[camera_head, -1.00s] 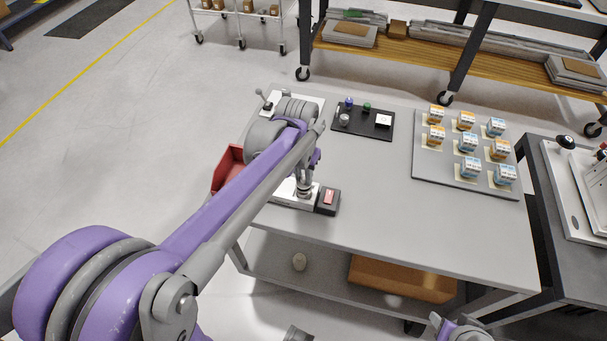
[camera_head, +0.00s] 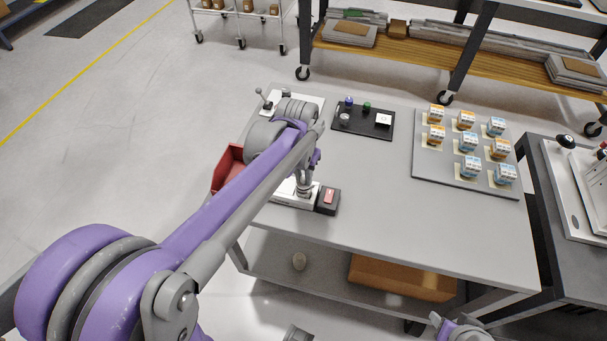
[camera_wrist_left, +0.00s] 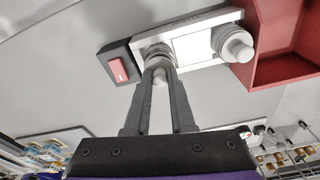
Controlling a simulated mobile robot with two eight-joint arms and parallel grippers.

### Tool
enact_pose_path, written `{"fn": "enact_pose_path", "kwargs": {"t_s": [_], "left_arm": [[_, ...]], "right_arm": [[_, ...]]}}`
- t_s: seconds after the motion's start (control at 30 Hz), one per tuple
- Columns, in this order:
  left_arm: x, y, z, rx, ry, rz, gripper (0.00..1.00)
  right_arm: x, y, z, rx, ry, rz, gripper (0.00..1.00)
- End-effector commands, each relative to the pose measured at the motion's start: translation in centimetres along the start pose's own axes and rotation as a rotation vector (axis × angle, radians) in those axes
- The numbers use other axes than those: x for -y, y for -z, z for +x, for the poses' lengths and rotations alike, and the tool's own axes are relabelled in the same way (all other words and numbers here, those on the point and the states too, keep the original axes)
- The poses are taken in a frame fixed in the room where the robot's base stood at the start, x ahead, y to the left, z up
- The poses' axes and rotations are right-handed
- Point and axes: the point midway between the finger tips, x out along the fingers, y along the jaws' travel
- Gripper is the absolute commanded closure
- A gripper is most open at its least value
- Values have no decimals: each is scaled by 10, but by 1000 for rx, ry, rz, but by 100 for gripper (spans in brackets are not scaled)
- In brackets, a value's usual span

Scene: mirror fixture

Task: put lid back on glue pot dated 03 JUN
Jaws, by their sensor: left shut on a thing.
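My left gripper (camera_head: 304,187) reaches down over a white-topped fixture (camera_head: 291,203) at the table's near left edge. In the left wrist view the fingers (camera_wrist_left: 160,75) are shut on a small pale grey knob, apparently the lid's. A round grey metal pot (camera_wrist_left: 157,51) shows just beyond the fingertips, at one end of the fixture (camera_wrist_left: 190,45). I cannot tell whether the lid touches it. A second round grey piece with a knob-like top (camera_wrist_left: 233,45) stands at the other end. No date is readable.
A black box with a red top (camera_head: 328,200) stands right beside the fixture. A red bin (camera_head: 228,168) is at the table's left edge. A dark tray (camera_head: 372,127) and a grey board (camera_head: 440,172) with several small boxes lie farther back. The table's middle is clear.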

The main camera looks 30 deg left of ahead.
Motion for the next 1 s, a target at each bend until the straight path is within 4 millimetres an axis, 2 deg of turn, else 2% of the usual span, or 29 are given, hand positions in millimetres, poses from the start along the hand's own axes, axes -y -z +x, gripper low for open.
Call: {"fn": "enact_pose_path", "kwargs": {"t_s": [0.23, 0.27, 0.43, 0.63, 0.67, 0.8, 1.0], "left_arm": [[0, 0, 0, 0, 0, 0, 100], [0, 0, 0, 0, 0, 0, 72], [0, 0, 0, 0, 0, 0, 43], [0, 0, 0, 0, 0, 0, 43], [0, 0, 0, 0, 0, 0, 39], [0, 0, 0, 0, 0, 0, 14], [0, 0, 0, 0, 0, 0, 13]], "right_arm": [[0, 0, 0, 0, 0, 0, 50], [0, 0, 0, 0, 0, 0, 50], [0, 0, 0, 0, 0, 0, 50], [0, 0, 0, 0, 0, 0, 50], [0, 0, 0, 0, 0, 0, 50], [0, 0, 0, 0, 0, 0, 50], [0, 0, 0, 0, 0, 0, 50]]}}
